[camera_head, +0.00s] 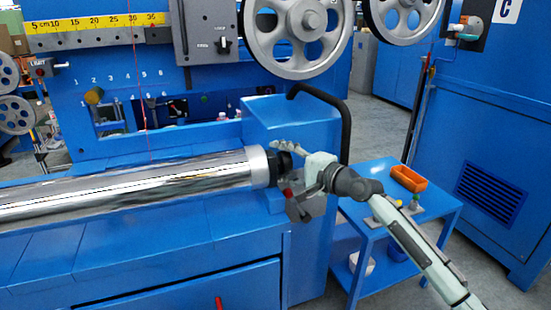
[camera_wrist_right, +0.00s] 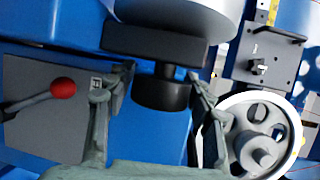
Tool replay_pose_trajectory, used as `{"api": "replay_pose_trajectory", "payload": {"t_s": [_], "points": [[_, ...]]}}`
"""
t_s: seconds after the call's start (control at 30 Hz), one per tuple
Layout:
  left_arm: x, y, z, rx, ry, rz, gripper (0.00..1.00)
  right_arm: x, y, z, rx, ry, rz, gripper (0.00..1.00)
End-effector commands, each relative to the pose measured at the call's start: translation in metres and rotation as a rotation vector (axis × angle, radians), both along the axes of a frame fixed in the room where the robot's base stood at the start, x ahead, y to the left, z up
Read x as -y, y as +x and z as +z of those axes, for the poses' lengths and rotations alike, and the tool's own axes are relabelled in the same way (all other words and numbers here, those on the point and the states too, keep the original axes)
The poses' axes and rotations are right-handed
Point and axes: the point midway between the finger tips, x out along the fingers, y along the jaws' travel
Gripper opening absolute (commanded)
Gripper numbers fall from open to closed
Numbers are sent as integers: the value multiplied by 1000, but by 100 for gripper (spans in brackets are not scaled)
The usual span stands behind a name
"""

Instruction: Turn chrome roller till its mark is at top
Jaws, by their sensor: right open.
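The chrome roller (camera_head: 130,187) lies across the machine from the left edge to the middle of the head view. Its pale end collar (camera_head: 259,166) is at the right. The collar's pale end shows at the top of the right wrist view (camera_wrist_right: 185,15), above a dark block and a black round hub (camera_wrist_right: 162,94). I cannot make out a mark on the roller. My right gripper (camera_head: 287,160) is at this right end. In the right wrist view its fingers (camera_wrist_right: 161,75) are open, one on each side of the hub; contact is unclear. My left gripper is out of view.
A red-knobbed lever (camera_wrist_right: 62,87) on a grey block stands close beside the gripper. A black curved handle (camera_head: 340,115) rises behind it. Large spoked pulleys (camera_head: 298,30) hang above. A blue side table (camera_head: 378,238) with an orange tray (camera_head: 409,178) stands at the right.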

Motion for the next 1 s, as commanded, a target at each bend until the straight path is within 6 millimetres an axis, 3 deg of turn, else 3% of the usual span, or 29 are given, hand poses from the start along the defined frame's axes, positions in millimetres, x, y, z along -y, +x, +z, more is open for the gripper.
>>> {"api": "replay_pose_trajectory", "payload": {"t_s": [0.2,0.47,0.8,1.0], "points": [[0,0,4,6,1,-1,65,-12,15,-2,1,0,-1,53],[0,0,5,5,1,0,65,-13,16,-2,1,-1,-1,53],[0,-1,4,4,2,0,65,-12,15,-2,1,-1,-2,12],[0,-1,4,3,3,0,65,-12,15,-3,0,0,-2,9]]}}
